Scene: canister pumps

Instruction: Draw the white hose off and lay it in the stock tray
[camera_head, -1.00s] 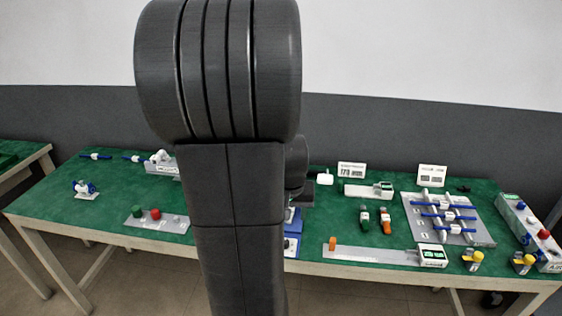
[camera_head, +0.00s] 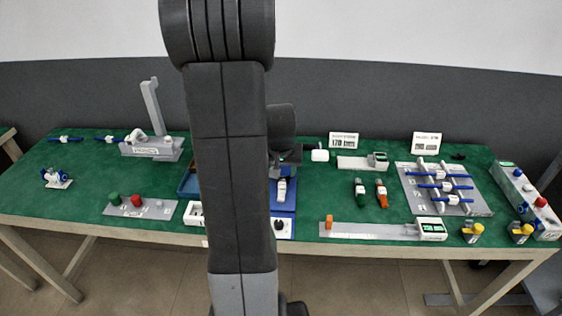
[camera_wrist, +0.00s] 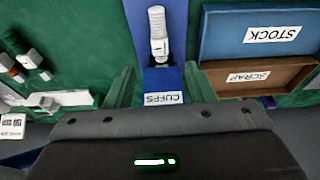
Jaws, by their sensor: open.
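A white ribbed piece (camera_wrist: 158,35), which looks like a hose end or cuff, lies on a blue strip labelled CUFFS (camera_wrist: 163,98) in the wrist view. It also shows on the blue mat in the head view (camera_head: 282,187). I cannot tell for sure which white part is the task's hose. The blue stock tray (camera_wrist: 225,50), labelled STOCK, is at the upper right of the wrist view and looks empty in its visible part. In the head view my arm hides much of it (camera_head: 185,187). My gripper (camera_wrist: 160,70) is open and empty, its fingers either side of the blue strip.
A brown SCRAP tray (camera_wrist: 230,88) adjoins the stock tray. A grey stand with a tall post (camera_head: 155,108) rises at the back left. Green and orange bottles (camera_head: 381,193) and a rack of blue rods (camera_head: 442,187) stand right. Green table is clear between fixtures.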

